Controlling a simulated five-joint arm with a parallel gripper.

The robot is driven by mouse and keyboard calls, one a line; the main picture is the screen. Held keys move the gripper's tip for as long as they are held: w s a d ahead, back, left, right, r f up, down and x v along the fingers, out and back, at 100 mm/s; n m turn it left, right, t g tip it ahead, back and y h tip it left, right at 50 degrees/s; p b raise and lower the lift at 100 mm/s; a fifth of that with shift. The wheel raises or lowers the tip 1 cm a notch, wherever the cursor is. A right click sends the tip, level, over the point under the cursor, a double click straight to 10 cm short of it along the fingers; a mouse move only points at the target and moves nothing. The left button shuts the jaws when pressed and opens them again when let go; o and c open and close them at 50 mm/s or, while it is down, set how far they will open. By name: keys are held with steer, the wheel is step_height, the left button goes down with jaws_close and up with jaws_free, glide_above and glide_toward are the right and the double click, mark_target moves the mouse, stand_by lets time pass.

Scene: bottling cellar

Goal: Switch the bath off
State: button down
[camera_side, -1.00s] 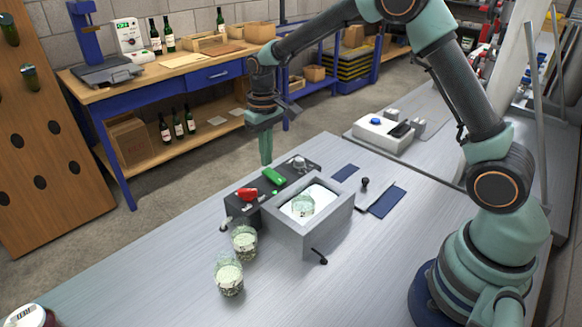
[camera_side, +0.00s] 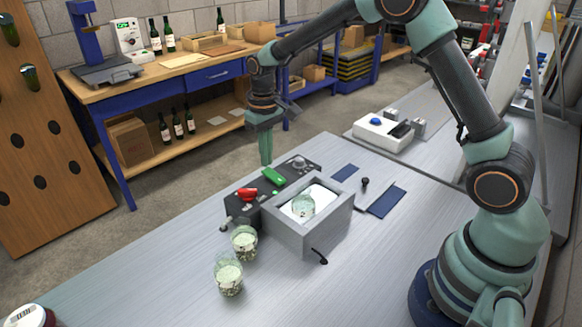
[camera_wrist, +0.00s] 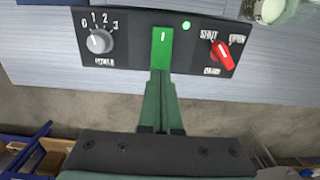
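The bath is a grey open box (camera_side: 325,232) on the bench, holding a glass in its pale interior. A dark control panel (camera_side: 241,205) stands behind it. Its green rocker switch (camera_side: 273,176), marked "I", shows upright in the wrist view (camera_wrist: 162,48). A small green lamp (camera_wrist: 186,25) beside it looks lit. My gripper (camera_side: 266,160) points down just above the switch in the side view. In the wrist view its fingers (camera_wrist: 160,78) are together, empty, and overlap the switch's lower edge; I cannot tell whether they touch it.
A grey dial (camera_wrist: 99,41) marked 0 to 3 is left of the switch in the wrist view. A red handle (camera_wrist: 222,54) marked "SHUT" and "OPEN" is on the right. Two glasses (camera_side: 229,278) (camera_side: 244,242) stand beside the bath.

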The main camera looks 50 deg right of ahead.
steer(key=shift+f, duration=1.05)
steer(key=shift+r, duration=3.05)
steer(key=shift+s+r, duration=0.2)
steer(key=shift+r, duration=0.2)
steer(key=s+d+r+t, duration=0.1)
steer(key=s+r+t, duration=0.2)
steer(key=s+r, duration=0.65)
steer(key=s+d+t, duration=0.1)
steer(key=s+t, duration=0.1)
steer(key=s, duration=0.7)
steer(key=shift+s+r+t, duration=0.3)
steer(key=shift+s+r, duration=0.05)
